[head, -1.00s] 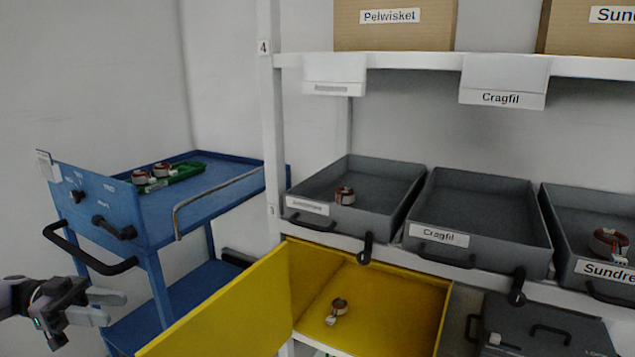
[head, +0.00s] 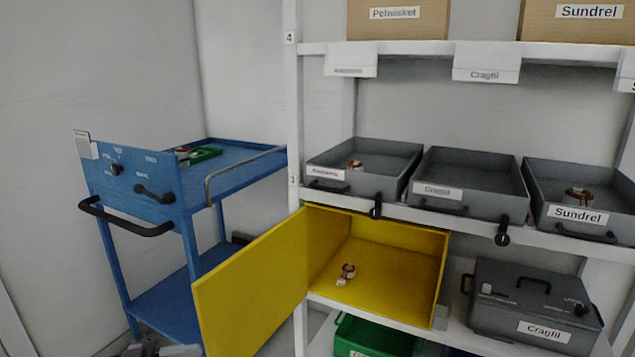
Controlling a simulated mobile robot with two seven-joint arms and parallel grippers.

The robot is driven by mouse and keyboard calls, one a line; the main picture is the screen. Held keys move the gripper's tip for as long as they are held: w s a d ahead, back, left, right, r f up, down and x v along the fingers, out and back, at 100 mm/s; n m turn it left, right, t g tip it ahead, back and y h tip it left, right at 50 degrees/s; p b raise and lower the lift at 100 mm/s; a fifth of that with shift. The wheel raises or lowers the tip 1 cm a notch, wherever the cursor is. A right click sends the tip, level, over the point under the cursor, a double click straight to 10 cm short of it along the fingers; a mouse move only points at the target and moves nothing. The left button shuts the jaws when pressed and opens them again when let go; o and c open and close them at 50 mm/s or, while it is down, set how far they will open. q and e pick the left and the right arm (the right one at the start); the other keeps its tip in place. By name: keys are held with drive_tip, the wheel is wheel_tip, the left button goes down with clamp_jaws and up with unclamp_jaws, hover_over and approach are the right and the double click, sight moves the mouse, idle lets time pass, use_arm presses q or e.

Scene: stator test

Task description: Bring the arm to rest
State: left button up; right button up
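My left gripper (head: 180,350) shows only as a grey sliver at the bottom edge, low in front of the blue cart. Most of it is cut off, so its opening cannot be judged. My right gripper is out of view. A small stator (head: 348,272) with copper-coloured windings lies in the open yellow box (head: 395,235). Another stator (head: 355,166) is in the left grey bin, and another (head: 579,197) is in the bin labelled Sundrel. At least one stator (head: 183,152) sits by the green tray (head: 207,153) on the cart.
The blue cart (head: 150,240) with a black handle stands left of the white shelf (head: 294,120). The yellow door (head: 250,285) swings out towards the cart. The Cragfil bin (head: 470,170) looks empty. A lidded grey case (head: 530,290) and a green bin (head: 375,335) are lower down.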

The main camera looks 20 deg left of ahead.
use_arm(q)
drive_tip(key=s+d+f+n+t+y+b, duration=0.15)
drive_tip(key=d+f+n+y+b, duration=0.3)
drive_tip(key=d, duration=0.65)
drive_tip(key=s+d+f+n+t+y+b, duration=0.1)
drive_tip(key=d+f+n+t+y, duration=0.15)
drive_tip(key=d+f+y, duration=0.5)
drive_tip(key=s+d+n+g+b, duration=0.1)
drive_tip(key=s+d+g+b, duration=0.2)
drive_tip(key=d, duration=0.4)
drive_tip(key=s+a+r+p, duration=0.2)
drive_tip(key=r+p, duration=0.4)
drive_tip(key=p, duration=0.7)
drive_tip(key=s+a+r+n+g+y+p, duration=0.1)
drive_tip(key=a+r+p, duration=0.3)
drive_tip(key=p, duration=0.9)
wheel_tip(320, 180, up, 3)
drive_tip(key=shift+s+r+g+y, duration=0.15)
drive_tip(key=shift+s+g+y, duration=0.15)
drive_tip(key=shift+s, duration=0.4)
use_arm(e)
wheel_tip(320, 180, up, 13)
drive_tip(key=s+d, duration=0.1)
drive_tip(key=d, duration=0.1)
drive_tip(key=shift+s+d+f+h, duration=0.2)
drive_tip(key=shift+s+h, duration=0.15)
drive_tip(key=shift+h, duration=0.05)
